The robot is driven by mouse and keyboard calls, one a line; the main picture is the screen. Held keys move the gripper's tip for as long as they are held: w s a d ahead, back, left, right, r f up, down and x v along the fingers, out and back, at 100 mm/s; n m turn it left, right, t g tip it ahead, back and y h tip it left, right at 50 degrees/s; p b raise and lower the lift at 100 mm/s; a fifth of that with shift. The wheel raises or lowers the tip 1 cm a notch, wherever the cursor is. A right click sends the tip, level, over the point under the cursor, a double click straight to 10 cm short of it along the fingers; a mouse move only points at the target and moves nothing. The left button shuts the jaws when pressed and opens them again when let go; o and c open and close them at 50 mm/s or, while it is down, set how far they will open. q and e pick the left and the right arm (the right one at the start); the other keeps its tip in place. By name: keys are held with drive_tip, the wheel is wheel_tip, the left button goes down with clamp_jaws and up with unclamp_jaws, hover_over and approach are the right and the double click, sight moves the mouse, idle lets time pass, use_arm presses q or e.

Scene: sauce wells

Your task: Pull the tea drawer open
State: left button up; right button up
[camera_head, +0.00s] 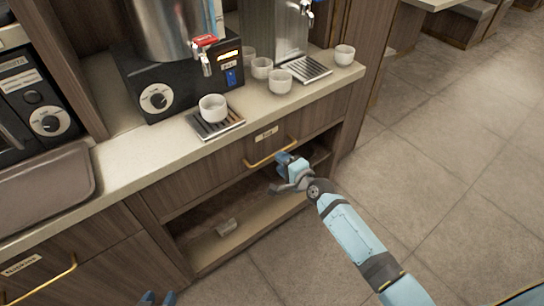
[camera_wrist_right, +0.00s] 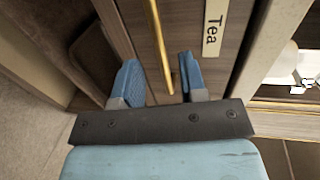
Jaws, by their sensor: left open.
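The tea drawer (camera_head: 235,155) is a wooden front under the counter and looks shut. Its white "Tea" label (camera_head: 266,134) also reads clearly in the right wrist view (camera_wrist_right: 214,28). Its brass bar handle (camera_head: 262,160) shows in the right wrist view (camera_wrist_right: 156,35), its near end lying in the gap between my right fingers. My right gripper (camera_head: 287,170) is at the right end of the handle, with its blue fingers (camera_wrist_right: 164,82) apart on either side of the bar and not closed on it. My left gripper (camera_head: 158,298) shows only its blue fingertips at the bottom edge, apart and away from the drawer.
The counter (camera_head: 150,158) above carries dispensers and several white cups (camera_head: 213,107). A "Napkins" drawer (camera_head: 85,270) with a brass handle is at lower left. The floor (camera_head: 430,180) at right is clear.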

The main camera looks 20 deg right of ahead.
drive_tip(key=x, duration=0.5)
drive_tip(key=shift+w+b, duration=0.1)
drive_tip(key=shift+b, duration=0.25)
clamp_jaws()
